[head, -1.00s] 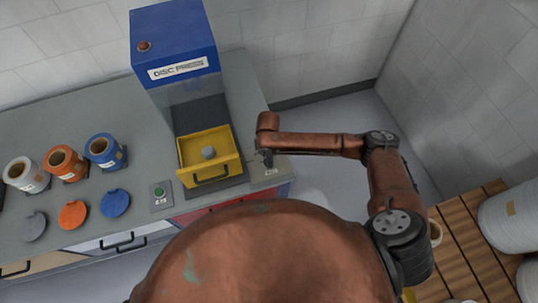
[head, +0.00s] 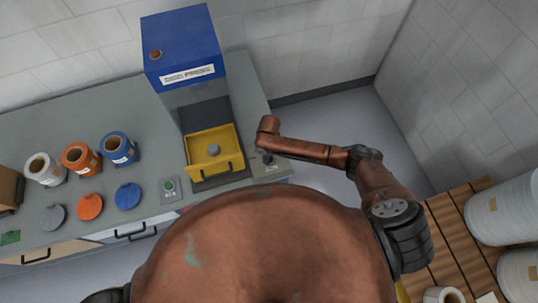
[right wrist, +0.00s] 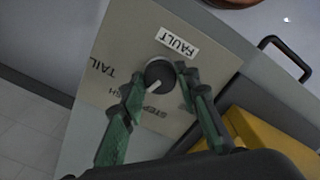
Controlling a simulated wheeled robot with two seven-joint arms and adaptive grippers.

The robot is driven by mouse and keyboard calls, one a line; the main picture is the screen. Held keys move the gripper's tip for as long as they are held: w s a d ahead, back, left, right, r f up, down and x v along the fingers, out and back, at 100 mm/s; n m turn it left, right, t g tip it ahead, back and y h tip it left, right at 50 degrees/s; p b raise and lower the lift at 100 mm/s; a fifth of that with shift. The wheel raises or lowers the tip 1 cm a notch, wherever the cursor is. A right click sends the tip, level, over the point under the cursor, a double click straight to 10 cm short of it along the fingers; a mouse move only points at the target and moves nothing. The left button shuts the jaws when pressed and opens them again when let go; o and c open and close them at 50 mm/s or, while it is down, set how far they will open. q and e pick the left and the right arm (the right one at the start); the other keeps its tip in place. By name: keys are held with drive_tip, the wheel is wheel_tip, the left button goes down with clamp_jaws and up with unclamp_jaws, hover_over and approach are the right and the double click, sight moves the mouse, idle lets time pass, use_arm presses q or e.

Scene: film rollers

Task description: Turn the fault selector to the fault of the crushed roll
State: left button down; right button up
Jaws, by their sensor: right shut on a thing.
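The fault selector is a dark round knob (right wrist: 160,73) with a white pointer line, on a beige panel (right wrist: 208,62) headed FAULT. The panel also carries TAIL, STEP and a label ending in SH, partly hidden by a finger. The pointer aims down-left in the right wrist view, between the SH label and STEP. My right gripper (head: 267,158) is at this panel on the counter's right front corner. Its green fingers (right wrist: 158,92) are on both sides of the knob, shut on it. My left gripper is out of view. I cannot tell which roll is crushed.
The blue disc press (head: 182,45) stands behind an open yellow drawer (head: 228,162) holding a grey piece. White, orange and blue rolls (head: 117,148) stand left, with grey, orange and blue discs (head: 128,196) before them. A green button box (head: 170,189) is nearby. Large white rolls (head: 505,210) are right.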

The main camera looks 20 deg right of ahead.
idle(0.4)
drive_tip(key=o, duration=1.2)
drive_tip(key=shift+c, duration=0.2)
drive_tip(key=shift+r, duration=0.1)
wheel_tip(320, 180, up, 12)
